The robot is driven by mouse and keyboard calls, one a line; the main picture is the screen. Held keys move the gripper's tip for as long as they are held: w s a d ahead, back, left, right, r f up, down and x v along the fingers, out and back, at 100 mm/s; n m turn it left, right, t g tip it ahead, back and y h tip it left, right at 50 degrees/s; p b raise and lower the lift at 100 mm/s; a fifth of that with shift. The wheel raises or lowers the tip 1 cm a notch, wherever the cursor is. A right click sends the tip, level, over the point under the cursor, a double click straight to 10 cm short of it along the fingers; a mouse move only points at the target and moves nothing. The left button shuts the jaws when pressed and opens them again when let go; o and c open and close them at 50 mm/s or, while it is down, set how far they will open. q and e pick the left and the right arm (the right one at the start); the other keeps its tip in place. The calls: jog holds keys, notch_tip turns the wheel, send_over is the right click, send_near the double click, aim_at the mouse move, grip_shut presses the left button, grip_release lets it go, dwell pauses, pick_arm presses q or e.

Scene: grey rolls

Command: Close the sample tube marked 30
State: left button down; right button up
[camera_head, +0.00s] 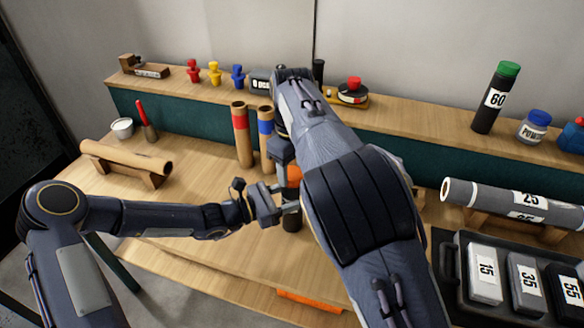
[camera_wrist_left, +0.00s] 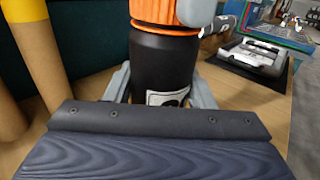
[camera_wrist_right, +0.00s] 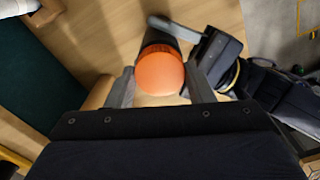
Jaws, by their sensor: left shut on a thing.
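A black tube (camera_wrist_left: 165,65) with an orange cap (camera_wrist_right: 160,72) stands upright over the front part of the table. Its white label (camera_wrist_left: 168,97) shows only in part in the left wrist view, so I cannot read its number. My left gripper (camera_head: 278,205) is shut on the black body, one finger on each side. My right gripper (camera_wrist_right: 161,82) points down from above with its fingers on either side of the orange cap. I cannot tell whether they press on it. The cap sits at the tube's top; how tightly it is seated is not clear.
Cardboard rolls with red (camera_head: 241,135) and blue (camera_head: 266,138) bands stand just behind. A roll lies on a stand (camera_head: 127,160) at left. A black tube marked 60 (camera_head: 492,98) stands on the back shelf. Grey rolls (camera_head: 510,200) and a case of numbered boxes (camera_head: 452,270) are at right.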

jog(key=shift+c, duration=0.8)
jog(key=m, duration=0.8)
jog(key=shift+m, duration=0.4)
jog(key=o, duration=1.1)
jog(key=shift+r, duration=2.25)
jog(key=shift+c, duration=0.5)
